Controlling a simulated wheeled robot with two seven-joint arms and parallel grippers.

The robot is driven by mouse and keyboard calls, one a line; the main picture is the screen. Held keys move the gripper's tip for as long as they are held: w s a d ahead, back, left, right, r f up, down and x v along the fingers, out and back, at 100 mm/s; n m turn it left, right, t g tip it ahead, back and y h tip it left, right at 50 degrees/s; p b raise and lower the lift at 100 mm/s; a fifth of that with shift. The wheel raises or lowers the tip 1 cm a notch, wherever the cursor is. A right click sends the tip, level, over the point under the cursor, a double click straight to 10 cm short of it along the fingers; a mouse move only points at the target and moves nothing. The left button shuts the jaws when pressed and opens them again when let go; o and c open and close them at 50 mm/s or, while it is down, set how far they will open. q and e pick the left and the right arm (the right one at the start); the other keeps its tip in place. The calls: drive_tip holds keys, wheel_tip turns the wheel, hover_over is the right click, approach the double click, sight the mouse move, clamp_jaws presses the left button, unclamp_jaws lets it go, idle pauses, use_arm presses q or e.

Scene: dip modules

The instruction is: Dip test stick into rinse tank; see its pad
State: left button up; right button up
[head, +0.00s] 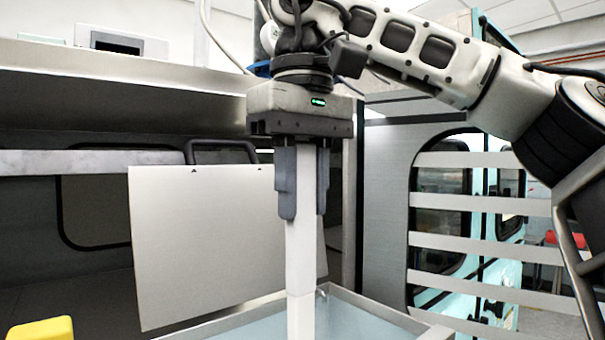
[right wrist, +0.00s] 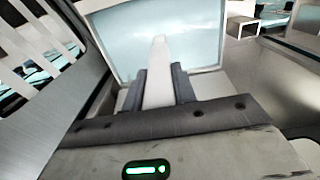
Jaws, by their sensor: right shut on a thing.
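My right gripper (head: 305,190) is shut on the test stick (head: 301,235), a long white bar that hangs upright below the fingers. In the head view the stick reaches down over the rinse tank (head: 385,310), a pale-walled tank with blue-grey liquid at the bottom of the picture. The stick's lower end runs out of that view, so its pad is hidden there. In the right wrist view the stick (right wrist: 159,80) points away between the fingers (right wrist: 157,88), over the tank (right wrist: 100,45). I cannot tell whether its tip touches the liquid. My left gripper is not in view.
A white panel (head: 205,245) hangs close behind the stick, left of it. A yellow block (head: 42,329) is at the lower left. A grey shelf (head: 120,95) runs along the back left. White slats (head: 480,203) and a teal frame are at right.

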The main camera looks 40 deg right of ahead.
sight(303, 271)
wheel_tip(303, 271, down, 3)
drive_tip(key=shift+f+b, duration=0.1)
drive_tip(key=shift+b, duration=0.7)
wheel_tip(303, 271, down, 3)
drive_tip(key=shift+f+b, duration=0.15)
drive_tip(key=shift+b, duration=0.9)
drive_tip(key=shift+f+b, duration=0.55)
drive_tip(key=shift+f, duration=0.4)
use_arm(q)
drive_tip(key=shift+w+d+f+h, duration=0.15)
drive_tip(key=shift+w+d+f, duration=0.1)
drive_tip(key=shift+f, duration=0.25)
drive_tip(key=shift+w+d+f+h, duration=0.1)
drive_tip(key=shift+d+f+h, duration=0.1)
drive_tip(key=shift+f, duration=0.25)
use_arm(e)
drive_tip(key=shift+f, duration=0.3)
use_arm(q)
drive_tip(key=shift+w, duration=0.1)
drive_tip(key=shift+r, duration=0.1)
use_arm(e)
drive_tip(key=shift+r, duration=0.1)
